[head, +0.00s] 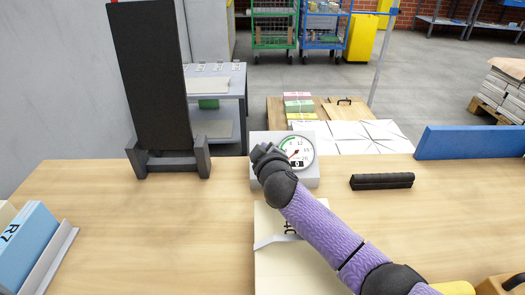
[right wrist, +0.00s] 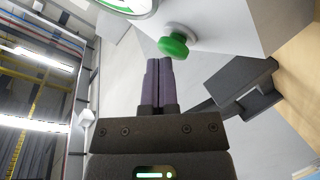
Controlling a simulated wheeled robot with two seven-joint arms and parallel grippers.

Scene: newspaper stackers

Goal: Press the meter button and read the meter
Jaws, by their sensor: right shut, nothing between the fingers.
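The meter (head: 312,179) is a pale box near the far edge of the wooden table, with a round dial (head: 298,151) with a white face and green and red marks. The needle's reading is too small to tell. In the right wrist view, a round green button (right wrist: 173,46) stands out from the meter's side on a pale collar. My right gripper (right wrist: 159,61) is shut and empty, its fingertips close to the button; I cannot tell if they touch. In the head view my right gripper (head: 263,154) covers the dial's left side and hides the button. My left gripper is out of view.
A tall dark panel (head: 150,75) on a stand is left of the meter. A black bar (head: 382,181) lies to the right, near a blue board (head: 470,142). A cream folder (head: 285,265) lies in front, under my right arm. The table's left middle is clear.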

